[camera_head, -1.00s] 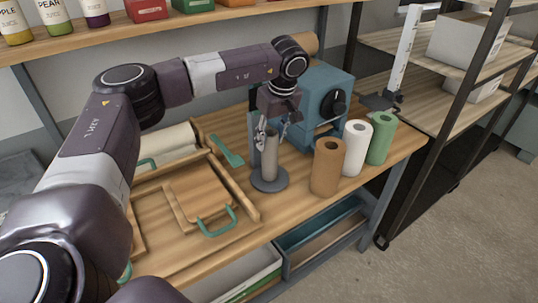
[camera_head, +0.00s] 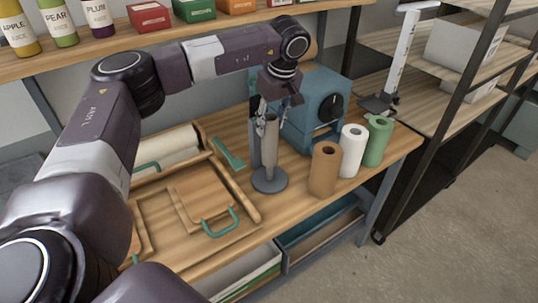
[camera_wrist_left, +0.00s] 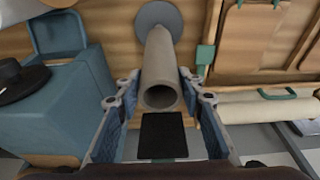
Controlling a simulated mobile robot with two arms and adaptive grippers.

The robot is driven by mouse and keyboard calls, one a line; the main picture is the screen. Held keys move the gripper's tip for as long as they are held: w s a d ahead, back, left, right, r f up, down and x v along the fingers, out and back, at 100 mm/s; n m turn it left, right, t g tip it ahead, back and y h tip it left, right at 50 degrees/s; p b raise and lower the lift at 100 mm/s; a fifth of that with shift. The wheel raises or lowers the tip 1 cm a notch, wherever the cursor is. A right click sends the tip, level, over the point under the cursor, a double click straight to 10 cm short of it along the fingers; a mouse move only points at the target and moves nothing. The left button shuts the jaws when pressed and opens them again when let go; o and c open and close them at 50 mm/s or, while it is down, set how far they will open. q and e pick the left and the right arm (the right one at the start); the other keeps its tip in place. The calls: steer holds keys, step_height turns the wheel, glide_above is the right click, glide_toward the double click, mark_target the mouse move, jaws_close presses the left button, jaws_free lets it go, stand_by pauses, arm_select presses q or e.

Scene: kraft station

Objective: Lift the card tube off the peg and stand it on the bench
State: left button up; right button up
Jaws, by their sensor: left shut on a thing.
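The card tube (camera_head: 270,142) is a pale grey-brown hollow cylinder, upright over the round grey base of the peg (camera_head: 270,181) on the wooden bench (camera_head: 295,170). My left gripper (camera_head: 268,107) comes from above and is shut on the upper part of the tube. In the left wrist view the tube (camera_wrist_left: 160,65) runs between the fingers (camera_wrist_left: 160,88), its open end towards me and the round base (camera_wrist_left: 159,17) beyond it. The peg's shaft is hard to tell from the tube, so I cannot tell how far the tube still encloses it. My right gripper is not in view.
Brown (camera_head: 325,170), white (camera_head: 352,152) and green (camera_head: 377,142) rolls stand to the right of the peg. A blue machine (camera_head: 312,100) is behind. A wooden tray (camera_head: 160,240) with a teal-handled board (camera_head: 195,200) lies to the left. Bare bench shows in front of the peg.

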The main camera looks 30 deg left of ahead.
arm_select(q)
steer(key=a+p+v, duration=0.2)
steer(key=p+v, duration=0.4)
steer(key=v, duration=0.3)
steer(key=shift+w+r+p, duration=0.25)
steer(key=shift+w+p, duration=0.05)
steer(key=shift+w, duration=0.1)
stand_by(0.4)
